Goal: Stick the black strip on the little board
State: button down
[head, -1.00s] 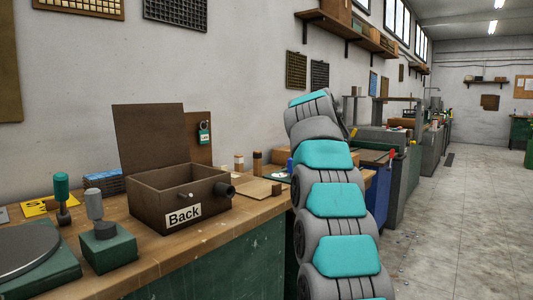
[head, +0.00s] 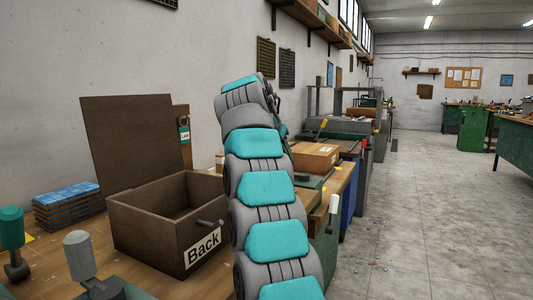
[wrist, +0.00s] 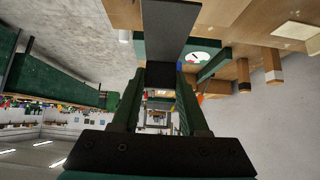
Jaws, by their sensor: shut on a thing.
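The black strip (wrist: 168,28) is a flat dark piece at the top middle of the wrist view. My gripper (wrist: 160,78) is shut on its near end, and the strip sticks out past the fingertips. In the head view my arm hides the gripper and the strip. I cannot single out the little board with certainty; a small pale flat piece (wrist: 296,30) lies on the wooden bench top at the upper right of the wrist view, apart from the strip.
An open brown box labelled "Back" (head: 160,232) stands on the bench left of my arm, lid raised. Blue-topped stacked tiles (head: 68,206) and grey and green handled tools stand nearby. A cardboard box (head: 315,157) is beyond my arm.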

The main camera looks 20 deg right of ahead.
jog(key=shift+s, duration=0.1)
dwell(0.3)
jog(key=shift+f, duration=0.2)
notch_tip(320, 180, down, 8)
jog(key=b, duration=0.8)
jog(key=shift+r, duration=0.1)
dwell(0.4)
jog(key=shift+c, duration=1.8)
grip_release()
jog(key=shift+a, duration=0.1)
jog(key=p+v, duration=0.1)
jog(key=v, duration=0.6)
jog(key=shift+s+a+r, duration=0.15)
jog(key=shift+a, duration=0.1)
